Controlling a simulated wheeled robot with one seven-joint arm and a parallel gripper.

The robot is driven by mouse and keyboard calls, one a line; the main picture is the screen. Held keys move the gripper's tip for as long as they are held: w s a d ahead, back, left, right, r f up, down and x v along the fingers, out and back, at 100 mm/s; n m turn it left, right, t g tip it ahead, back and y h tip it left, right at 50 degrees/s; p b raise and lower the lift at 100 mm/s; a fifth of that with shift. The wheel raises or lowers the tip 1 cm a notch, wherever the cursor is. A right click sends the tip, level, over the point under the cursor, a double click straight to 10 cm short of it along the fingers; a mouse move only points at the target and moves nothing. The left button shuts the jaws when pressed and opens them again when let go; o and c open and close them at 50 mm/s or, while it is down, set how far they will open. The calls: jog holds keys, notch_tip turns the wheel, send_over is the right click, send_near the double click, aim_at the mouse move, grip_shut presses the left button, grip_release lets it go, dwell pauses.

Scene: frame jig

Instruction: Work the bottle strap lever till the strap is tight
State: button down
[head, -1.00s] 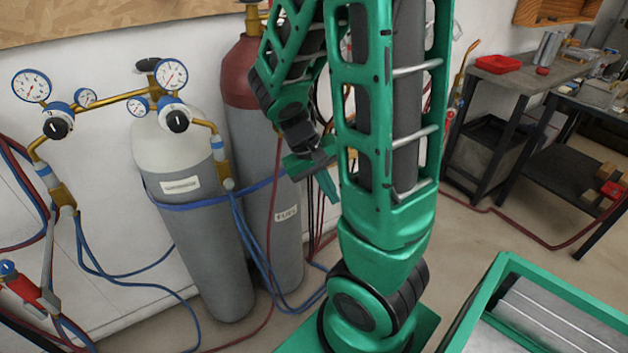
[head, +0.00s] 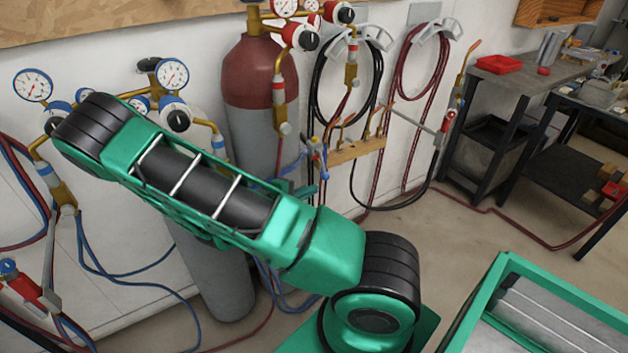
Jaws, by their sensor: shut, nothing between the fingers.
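Two gas bottles stand against the wall: a grey one (head: 215,275), mostly behind my arm, and a red-topped one (head: 262,85). A short piece of blue strap (head: 292,166) shows at the red-topped bottle's right side; the rest is hidden by my arm. A small blue handle-like part (head: 324,165) shows just right of it; I cannot tell for sure that it is the strap lever. Of my gripper (head: 292,188), only small green parts show past the arm's upper edge, close below the strap. It is shut and empty. Whether it touches the strap or lever is hidden.
Gauges and regulators (head: 172,75) sit above the bottles. Loose blue hoses (head: 130,280) hang at left. Coiled hoses (head: 345,85) and a wooden torch holder (head: 358,150) are on the wall. A green-framed bin (head: 480,300) stands front right, with workbenches (head: 520,80) behind.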

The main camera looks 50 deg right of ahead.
aim_at(323, 165)
jog(key=w+d+f+n+t+h, duration=0.1)
jog(key=w+d+f+n+t, duration=0.2)
jog(key=w+d, duration=0.2)
jog(key=x, duration=0.3)
jog(key=shift+d+r, duration=0.15)
jog(key=shift+d, duration=0.2)
jog(key=shift+s, duration=0.1)
dwell(0.3)
